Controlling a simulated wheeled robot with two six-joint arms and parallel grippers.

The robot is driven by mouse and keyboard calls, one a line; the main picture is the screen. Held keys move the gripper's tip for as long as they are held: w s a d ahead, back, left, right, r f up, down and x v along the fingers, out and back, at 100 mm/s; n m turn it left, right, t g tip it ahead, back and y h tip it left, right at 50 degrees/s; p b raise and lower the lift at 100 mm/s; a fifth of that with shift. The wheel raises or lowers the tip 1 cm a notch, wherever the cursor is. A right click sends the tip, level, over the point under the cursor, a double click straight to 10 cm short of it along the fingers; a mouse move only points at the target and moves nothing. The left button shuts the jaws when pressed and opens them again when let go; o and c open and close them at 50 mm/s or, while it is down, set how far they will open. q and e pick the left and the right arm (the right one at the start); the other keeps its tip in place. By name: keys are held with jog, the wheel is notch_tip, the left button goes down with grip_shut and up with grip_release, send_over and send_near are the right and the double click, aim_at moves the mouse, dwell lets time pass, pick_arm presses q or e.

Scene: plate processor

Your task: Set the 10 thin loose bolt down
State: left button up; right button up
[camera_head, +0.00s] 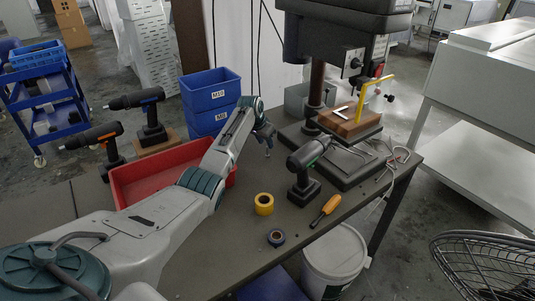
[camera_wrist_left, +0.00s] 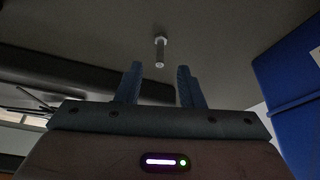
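A thin grey bolt (camera_wrist_left: 160,50) with a wider head shows in the left wrist view, just past my left fingertips and centred on the gap between them. The two fingers (camera_wrist_left: 160,70) are apart, and neither appears to touch the bolt. In the head view my left gripper (camera_head: 265,132) points down over the work table (camera_head: 228,225), right of the red tray. A small thin grey thing, likely the bolt (camera_head: 268,152), shows just below it. Whether the bolt touches the table is too small to tell. My right gripper is in neither view.
A red tray (camera_head: 122,187) lies left of my arm, with blue bins (camera_head: 211,95) behind it. A drill press (camera_head: 316,85) stands at the back right. A black drill (camera_head: 303,170), yellow tape (camera_head: 264,204), dark tape (camera_head: 276,238) and an orange-handled screwdriver (camera_head: 326,209) lie nearer.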

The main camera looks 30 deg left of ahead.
aim_at(268, 155)
pick_arm(q)
jog(key=shift+x, duration=2.65)
jog(key=shift+s, duration=0.15)
grip_shut()
